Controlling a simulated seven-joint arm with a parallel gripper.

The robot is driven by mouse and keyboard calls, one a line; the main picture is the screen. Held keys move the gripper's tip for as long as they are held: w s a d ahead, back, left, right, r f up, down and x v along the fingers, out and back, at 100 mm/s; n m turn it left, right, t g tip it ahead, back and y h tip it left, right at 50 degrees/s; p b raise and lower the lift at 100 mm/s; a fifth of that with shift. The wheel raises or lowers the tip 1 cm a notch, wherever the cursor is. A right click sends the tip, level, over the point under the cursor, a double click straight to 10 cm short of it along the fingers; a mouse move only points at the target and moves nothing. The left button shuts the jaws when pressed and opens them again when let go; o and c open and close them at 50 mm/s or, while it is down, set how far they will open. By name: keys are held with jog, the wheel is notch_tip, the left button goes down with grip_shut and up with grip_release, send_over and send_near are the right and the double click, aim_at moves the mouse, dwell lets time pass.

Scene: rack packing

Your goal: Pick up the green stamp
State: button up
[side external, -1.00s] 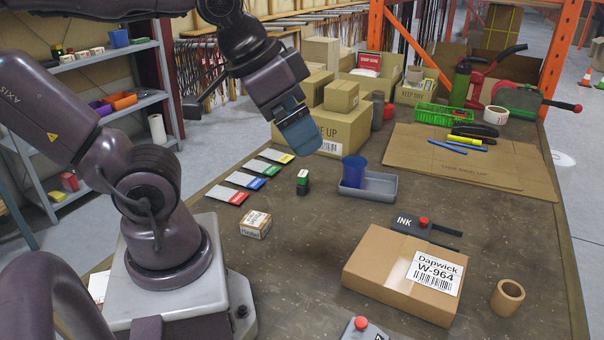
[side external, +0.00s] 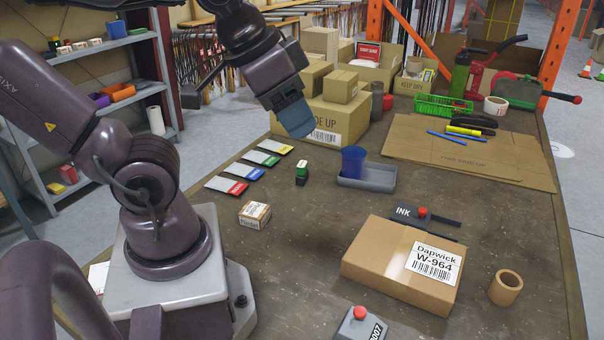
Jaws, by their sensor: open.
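The green stamp (side external: 302,173) stands upright on the table, a small dark block with a green top and a white patch. It is right of the row of colored cards and left of the grey tray. My gripper (side external: 297,122) is above the table, higher than the stamp and in front of the large carton. It is open, nothing shows in it, and it is apart from the stamp. The gap between its fingers is hard to see from this side.
A grey tray (side external: 376,178) with a blue cup (side external: 353,162) stands just right of the stamp. Several colored cards (side external: 262,158) lie to its left. A small box (side external: 255,214) is nearer. A big labelled carton (side external: 390,265) and an ink pad (side external: 428,216) lie front right. Stacked cartons (side external: 345,125) stand behind.

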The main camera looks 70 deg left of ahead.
jog(key=w+a+f+m+g+y, duration=0.25)
jog(key=a+f+g+y, duration=0.25)
jog(key=a+f+y, duration=0.5)
jog(key=w+a+f+m+g+y, duration=0.25)
jog(key=a+f+g+y, duration=0.35)
jog(key=a, duration=0.8)
jog(key=w+a+f+m+t+y, duration=0.3)
jog(key=a+f+m+t, duration=0.3)
jog(key=m+t, duration=0.4)
jog(key=m+t+h, duration=0.4)
jog(key=m+t, duration=0.1)
jog(key=m, duration=0.5)
send_near(303, 160)
jog(key=x, duration=0.2)
jog(key=shift+w+a+r, duration=0.1)
jog(key=shift+w+a, duration=0.05)
jog(key=shift+w, duration=0.1)
jog(key=shift+w+a, duration=0.1)
jog(key=shift+a, duration=0.05)
jog(key=x, duration=0.7)
jog(key=shift+a, duration=0.1)
jog(key=c, duration=1)
